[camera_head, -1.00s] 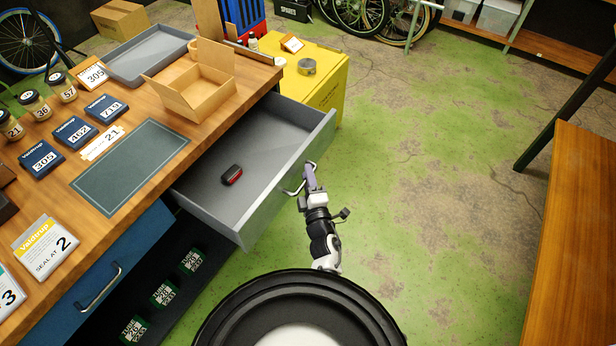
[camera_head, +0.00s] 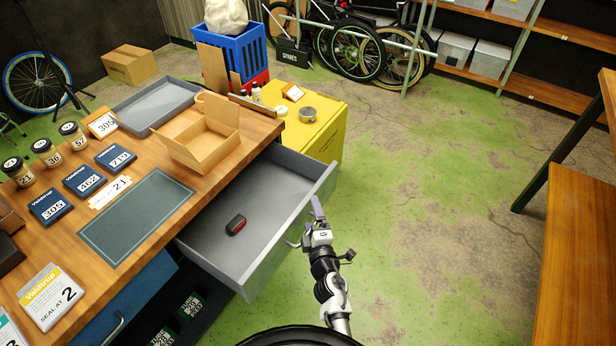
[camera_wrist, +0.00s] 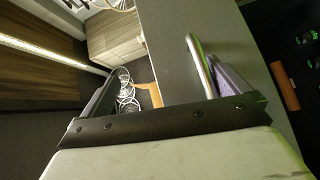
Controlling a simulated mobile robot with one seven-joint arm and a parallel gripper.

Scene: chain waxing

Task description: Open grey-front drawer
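The grey-front drawer (camera_head: 290,235) stands pulled well out of the workbench, its inside showing. A small black and red object (camera_head: 236,225) lies in it. My gripper (camera_head: 317,208) is at the outer side of the drawer front, by the metal handle (camera_head: 292,244), which it partly hides in the head view. In the wrist view my gripper (camera_wrist: 165,75) has its fingers wide apart. The bar handle (camera_wrist: 198,62) shows between them, close to the right finger and not clamped. Whether that finger touches the handle I cannot tell.
The wooden benchtop (camera_head: 150,245) holds an open cardboard box (camera_head: 205,140), a grey tray (camera_head: 155,105), jars and blue boxes. A yellow cabinet (camera_head: 325,135) stands behind the drawer. A wooden bench (camera_head: 580,250) is at the right. Green floor (camera_head: 430,200) is free between.

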